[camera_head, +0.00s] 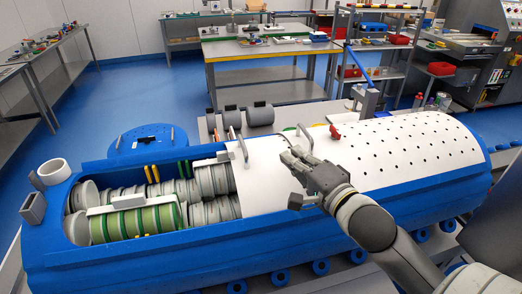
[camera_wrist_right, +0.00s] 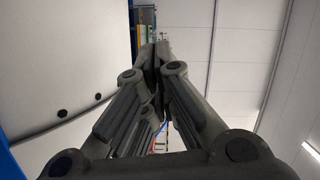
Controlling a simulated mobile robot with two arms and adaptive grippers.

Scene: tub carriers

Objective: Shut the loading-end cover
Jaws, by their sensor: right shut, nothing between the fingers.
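A long blue tub (camera_head: 190,254) lies across the head view. Its left end is open and shows grey and green ribbed cylinders (camera_head: 137,224) inside. A smooth white cover section (camera_head: 262,178) with upright handles (camera_head: 240,144) sits over the middle of the tub, beside the perforated white section (camera_head: 400,145). I cannot tell for certain which piece is the loading-end cover. My right gripper (camera_head: 289,160) is over the white cover, near the right-hand handle (camera_head: 304,137). Its fingers are together and empty in the right wrist view (camera_wrist_right: 155,60). My left gripper is out of view.
A round blue piece (camera_head: 150,146) and grey rollers (camera_head: 232,117) are behind the tub. A red part (camera_head: 335,132) sits on the cover. Workbenches (camera_head: 265,66) and a shelf rack (camera_head: 375,60) stand further back, with open blue floor between.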

